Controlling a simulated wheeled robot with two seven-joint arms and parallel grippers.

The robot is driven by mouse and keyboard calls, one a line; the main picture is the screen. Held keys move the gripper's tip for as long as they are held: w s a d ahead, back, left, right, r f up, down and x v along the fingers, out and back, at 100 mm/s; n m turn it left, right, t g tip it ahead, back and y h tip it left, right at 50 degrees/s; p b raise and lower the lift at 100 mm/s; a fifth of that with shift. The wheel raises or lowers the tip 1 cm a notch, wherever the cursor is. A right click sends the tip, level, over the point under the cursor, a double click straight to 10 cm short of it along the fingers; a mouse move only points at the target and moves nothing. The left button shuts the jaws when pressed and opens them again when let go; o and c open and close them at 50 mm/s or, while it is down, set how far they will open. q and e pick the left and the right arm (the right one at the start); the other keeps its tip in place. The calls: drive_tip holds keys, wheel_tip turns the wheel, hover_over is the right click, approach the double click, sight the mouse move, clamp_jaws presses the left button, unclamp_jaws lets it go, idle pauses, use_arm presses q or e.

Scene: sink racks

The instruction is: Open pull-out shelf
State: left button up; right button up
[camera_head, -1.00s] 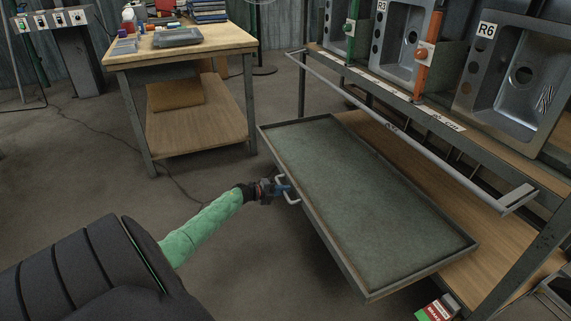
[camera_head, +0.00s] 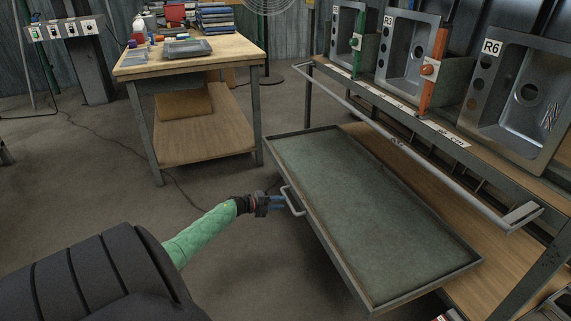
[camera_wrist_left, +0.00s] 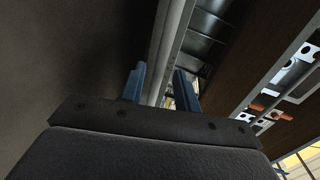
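The pull-out shelf (camera_head: 365,200) is a grey-green tray with a raised metal rim. It sticks far out from the rack, beyond the rack's front rail. Its pale U-shaped handle (camera_head: 293,201) is on the front edge. My left gripper (camera_head: 283,202) is at the handle, its blue fingertips beside the bar. In the left wrist view the two fingers (camera_wrist_left: 160,84) stand apart, with no handle clearly held between them. A long grey edge runs up past them. My right gripper is not in view.
The rack's front rail (camera_head: 400,143) runs above the shelf. Steel sinks (camera_head: 520,95) stand on the rack behind. A wooden table (camera_head: 190,64) with books and trays stands at the back left. The floor left of the shelf is free.

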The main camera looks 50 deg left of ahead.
use_arm(q)
drive_tip(key=shift+p+v, duration=0.3)
drive_tip(key=shift+v, duration=1.25)
